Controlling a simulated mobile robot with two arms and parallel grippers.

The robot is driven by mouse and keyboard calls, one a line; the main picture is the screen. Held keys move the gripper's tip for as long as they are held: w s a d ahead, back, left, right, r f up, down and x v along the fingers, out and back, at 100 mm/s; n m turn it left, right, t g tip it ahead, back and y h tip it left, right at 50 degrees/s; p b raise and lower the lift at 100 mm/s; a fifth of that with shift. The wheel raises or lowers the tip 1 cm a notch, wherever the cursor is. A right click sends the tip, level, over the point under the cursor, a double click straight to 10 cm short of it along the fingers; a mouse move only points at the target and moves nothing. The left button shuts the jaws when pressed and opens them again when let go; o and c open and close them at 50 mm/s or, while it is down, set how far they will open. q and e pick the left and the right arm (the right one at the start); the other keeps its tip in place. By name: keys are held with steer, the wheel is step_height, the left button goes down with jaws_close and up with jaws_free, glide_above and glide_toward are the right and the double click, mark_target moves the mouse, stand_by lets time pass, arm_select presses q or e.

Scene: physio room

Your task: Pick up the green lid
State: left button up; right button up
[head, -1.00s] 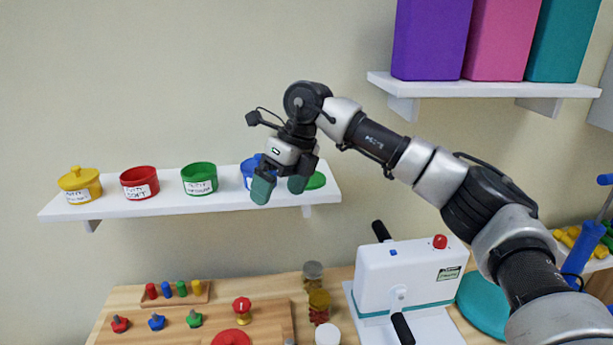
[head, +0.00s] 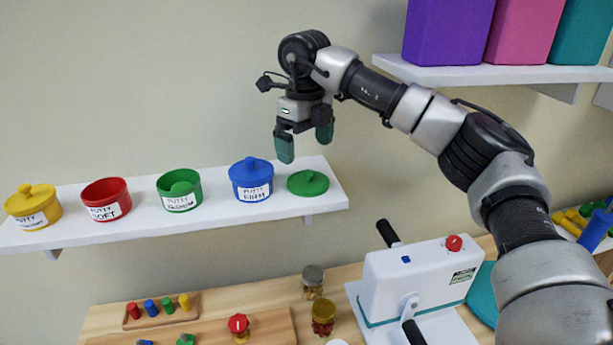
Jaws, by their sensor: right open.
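The green lid (head: 308,183) lies flat, knob up, on the white wall shelf (head: 225,221), at the shelf's right end. It is just right of the blue lidded putty pot (head: 252,180). My right gripper (head: 305,148) is open and empty, fingers pointing down, above the lid and apart from it. The green putty pot (head: 180,191) stands without a lid on the same shelf, with green putty showing inside. My left gripper is not in view.
A red open pot (head: 106,199) and a yellow lidded pot (head: 33,206) stand further left on the shelf. Purple, pink and teal boxes stand on an upper shelf (head: 490,75) at right. Below, a wooden table holds a white crank device (head: 420,278), small jars (head: 322,313) and peg boards.

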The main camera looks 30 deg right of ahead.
mark_target(306, 172)
steer(key=shift+s+f, duration=0.1)
steer(key=shift+f, duration=0.65)
steer(key=shift+f+p, duration=0.35)
steer(key=shift+p, duration=0.05)
step_height(306, 172, down, 4)
steer(key=shift+r+p, duration=0.2)
steer(key=shift+p, duration=0.75)
steer(key=shift+f, duration=0.35)
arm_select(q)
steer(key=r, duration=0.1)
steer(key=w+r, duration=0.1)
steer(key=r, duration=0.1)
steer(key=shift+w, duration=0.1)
arm_select(e)
steer(key=shift+f, duration=0.15)
steer(key=shift+c, duration=0.2)
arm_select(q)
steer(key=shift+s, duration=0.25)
arm_select(e)
steer(key=c, duration=0.5)
